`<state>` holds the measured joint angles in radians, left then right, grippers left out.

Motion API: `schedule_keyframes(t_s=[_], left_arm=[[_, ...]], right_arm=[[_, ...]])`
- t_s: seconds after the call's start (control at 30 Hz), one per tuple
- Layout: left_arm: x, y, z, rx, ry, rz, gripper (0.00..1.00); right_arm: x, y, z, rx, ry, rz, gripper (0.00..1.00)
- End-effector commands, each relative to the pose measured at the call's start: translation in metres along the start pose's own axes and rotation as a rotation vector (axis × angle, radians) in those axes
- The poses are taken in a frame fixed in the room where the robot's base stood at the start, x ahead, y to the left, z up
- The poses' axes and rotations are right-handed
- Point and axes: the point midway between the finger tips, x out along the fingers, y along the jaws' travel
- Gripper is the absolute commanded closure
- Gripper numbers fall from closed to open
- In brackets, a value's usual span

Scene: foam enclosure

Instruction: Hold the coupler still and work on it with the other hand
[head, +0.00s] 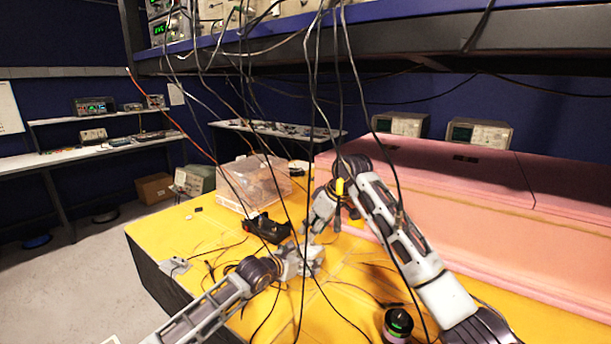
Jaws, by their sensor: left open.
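My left gripper (312,262) is low over the yellow table, near its middle. It is open. My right gripper (314,234) points down just above and behind it, and the two are close together. The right fingers are small and partly covered by cables, so their opening cannot be made out. I cannot pick out the coupler for certain; anything between the grippers is hidden by them and the hanging cables.
A black device (267,228) lies left of the grippers, before a clear plastic box (254,182). A black cylinder with a green top (397,322) stands at the front right. Pink foam (470,215) bounds the right side. Cables hang across the workspace.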

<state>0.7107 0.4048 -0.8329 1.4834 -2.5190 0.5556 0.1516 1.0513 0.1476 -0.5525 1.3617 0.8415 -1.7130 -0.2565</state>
Motion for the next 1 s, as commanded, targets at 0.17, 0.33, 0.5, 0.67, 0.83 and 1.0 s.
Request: schedule_keyframes(t_s=[0.17, 0.33, 0.5, 0.67, 0.83, 1.0], left_arm=[[-0.002, 0.0, 0.0, 0.0, 0.0, 0.0, 0.0], [-0.009, 0.001, 0.0, -0.001, -0.001, 0.0, 0.0], [-0.022, 0.0, -0.001, -0.001, 0.0, 0.0, 0.0], [-0.036, 0.001, -0.001, -0.001, 0.001, 0.001, 0.0], [-0.052, 0.001, -0.001, 0.0, 0.0, 0.0, 0.0], [-0.069, 0.0, -0.001, 0.0, 0.001, 0.0, 0.0]], right_arm=[[0.0, 0.0, 0.0, 0.0, 0.0, 0.0, 0.64], [0.0, 0.0, 0.0, 0.0, 0.0, 0.0, 0.64], [0.0, 0.0, 0.0, 0.0, 0.0, 0.0, 0.64], [0.0, 0.0, 0.0, 0.0, 0.0, 0.0, 0.64], [0.0, 0.0, 0.0, 0.0, 0.0, 0.0, 0.64], [0.0, 0.0, 0.0, 0.0, 0.0, 0.0, 0.64]])
